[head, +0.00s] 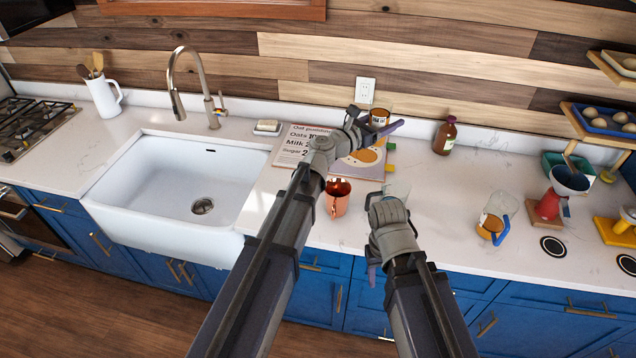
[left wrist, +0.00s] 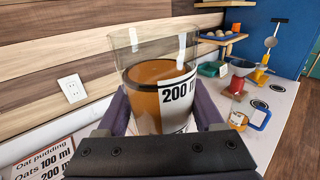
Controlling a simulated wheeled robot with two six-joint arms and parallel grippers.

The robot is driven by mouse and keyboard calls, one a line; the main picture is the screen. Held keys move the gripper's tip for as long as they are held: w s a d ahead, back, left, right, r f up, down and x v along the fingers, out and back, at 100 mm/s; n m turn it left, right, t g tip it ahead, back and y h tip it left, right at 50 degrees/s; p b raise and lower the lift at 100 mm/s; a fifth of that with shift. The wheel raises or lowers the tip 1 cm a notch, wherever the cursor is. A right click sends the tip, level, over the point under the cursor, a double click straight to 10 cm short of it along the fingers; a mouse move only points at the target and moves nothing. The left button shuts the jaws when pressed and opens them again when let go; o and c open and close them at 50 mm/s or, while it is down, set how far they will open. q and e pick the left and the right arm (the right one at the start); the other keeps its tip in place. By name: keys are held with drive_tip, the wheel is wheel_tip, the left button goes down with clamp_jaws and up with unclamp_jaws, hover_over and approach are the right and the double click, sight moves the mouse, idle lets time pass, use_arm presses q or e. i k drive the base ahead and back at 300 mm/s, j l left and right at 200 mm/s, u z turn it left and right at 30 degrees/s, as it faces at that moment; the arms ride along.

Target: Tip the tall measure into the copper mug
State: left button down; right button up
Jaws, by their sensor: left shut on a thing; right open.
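The tall measure, a clear glass with a "200 ml" label and amber contents, fills the middle of the left wrist view (left wrist: 165,85). My left gripper (left wrist: 165,115) is shut on it and holds it about upright. In the head view the measure (head: 380,116) shows at the back, partly hidden by my left gripper (head: 376,132). The copper mug (head: 337,199) stands on the counter in front of it, to the left of my right gripper (head: 386,205). My right gripper is open, low over the counter's front; its fingers are largely hidden.
A clear glass (head: 399,188) is partly hidden behind my right gripper. A recipe board (head: 296,146) lies behind the mug. A brown bottle (head: 445,137) stands at the back; a blue-handled measure (head: 493,224) and red funnel stand (head: 548,205) are right. The sink (head: 160,185) is left.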

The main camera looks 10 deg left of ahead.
sight(337, 192)
drive_tip(key=i+j, duration=0.1)
drive_tip(key=j, duration=0.35)
drive_tip(key=i+j, duration=0.1)
drive_tip(key=j, duration=0.4)
drive_tip(key=i+j+z, duration=0.1)
drive_tip(key=j, duration=0.85)
drive_tip(key=i+l, duration=0.05)
